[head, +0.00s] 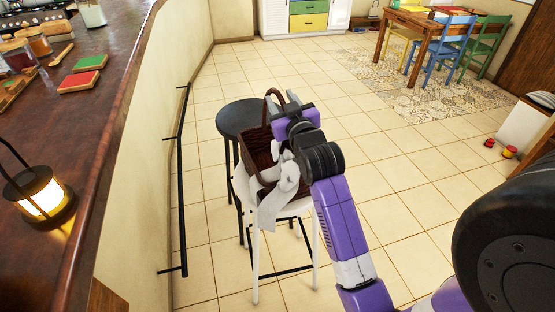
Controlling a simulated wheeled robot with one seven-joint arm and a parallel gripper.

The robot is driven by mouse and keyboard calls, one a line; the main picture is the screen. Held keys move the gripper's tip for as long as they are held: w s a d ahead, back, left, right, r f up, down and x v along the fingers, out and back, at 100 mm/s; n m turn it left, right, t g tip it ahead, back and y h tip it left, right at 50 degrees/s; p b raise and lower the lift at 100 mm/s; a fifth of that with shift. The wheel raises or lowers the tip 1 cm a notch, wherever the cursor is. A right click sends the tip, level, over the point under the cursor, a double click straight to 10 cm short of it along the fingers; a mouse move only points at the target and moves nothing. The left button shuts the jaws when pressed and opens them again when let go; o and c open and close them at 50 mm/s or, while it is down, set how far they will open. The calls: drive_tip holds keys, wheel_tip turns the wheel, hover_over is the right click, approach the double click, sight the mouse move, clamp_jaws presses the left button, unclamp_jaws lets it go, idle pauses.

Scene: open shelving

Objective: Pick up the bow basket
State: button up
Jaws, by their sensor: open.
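The bow basket (259,146) is dark brown wicker with an arched handle and a large pale bow on its near side. It stands on a white stool (255,241), beside the counter. My gripper (287,101) is open, above the basket's right side and close to its handle. I cannot tell whether a finger touches the handle. My purple arm hides the right part of the basket and some of the stool seat.
A black round stool (241,116) stands directly behind the white one. A dark counter (100,120) with a lit lantern (37,193) and a black rail (181,190) run along the left.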

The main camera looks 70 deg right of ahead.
drive_tip(key=shift+x, duration=1.2)
clamp_jaws()
drive_tip(key=shift+r, duration=0.15)
idle(0.3)
